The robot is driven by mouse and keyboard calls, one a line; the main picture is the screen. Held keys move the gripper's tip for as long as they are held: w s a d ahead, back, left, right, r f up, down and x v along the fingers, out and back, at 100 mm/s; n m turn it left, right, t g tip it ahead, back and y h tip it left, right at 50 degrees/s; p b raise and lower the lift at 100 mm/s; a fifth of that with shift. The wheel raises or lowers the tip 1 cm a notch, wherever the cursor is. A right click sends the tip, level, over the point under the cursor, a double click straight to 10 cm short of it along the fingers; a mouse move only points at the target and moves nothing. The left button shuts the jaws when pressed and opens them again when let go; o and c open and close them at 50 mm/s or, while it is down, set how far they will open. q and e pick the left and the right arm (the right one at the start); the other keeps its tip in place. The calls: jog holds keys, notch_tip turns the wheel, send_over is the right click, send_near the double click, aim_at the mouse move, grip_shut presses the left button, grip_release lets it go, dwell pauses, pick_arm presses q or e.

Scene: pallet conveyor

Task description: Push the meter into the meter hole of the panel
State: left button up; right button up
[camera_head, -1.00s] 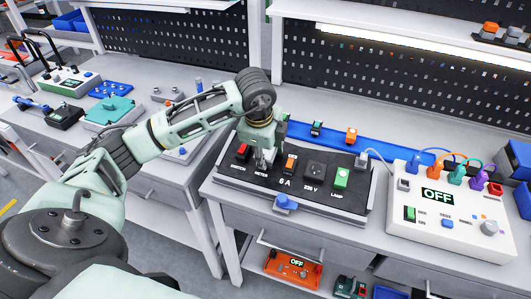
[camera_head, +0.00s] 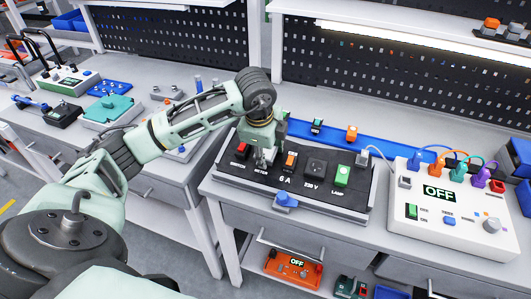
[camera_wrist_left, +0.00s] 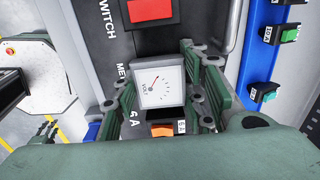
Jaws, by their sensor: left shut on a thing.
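My left gripper (camera_head: 265,158) points down at the panel's meter position, between the red switch (camera_head: 243,150) and the orange switch (camera_head: 289,161). In the left wrist view the gripper (camera_wrist_left: 160,85) is shut on the square white-faced meter (camera_wrist_left: 160,84), with green fingers on both its sides. The meter sits over the meter label. The meter hole is hidden under it, and I cannot tell how deep the meter is seated.
On the panel are also a dark socket (camera_head: 315,168) and a green lamp (camera_head: 342,175). A blue rail (camera_head: 375,141) with spare parts lies behind it. A white power unit (camera_head: 455,217) reading OFF stands to the right, with coloured cables.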

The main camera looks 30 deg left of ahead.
pick_arm(q)
jog(key=shift+s+d+f, duration=0.1)
jog(key=shift+s+f, duration=0.05)
jog(key=shift+f, duration=0.1)
jog(key=shift+r, duration=0.2)
jog(key=shift+r+p, duration=0.15)
jog(key=shift+p, duration=0.2)
jog(key=shift+r, duration=0.4)
jog(key=shift+f, duration=0.15)
jog(key=shift+f+b, duration=0.4)
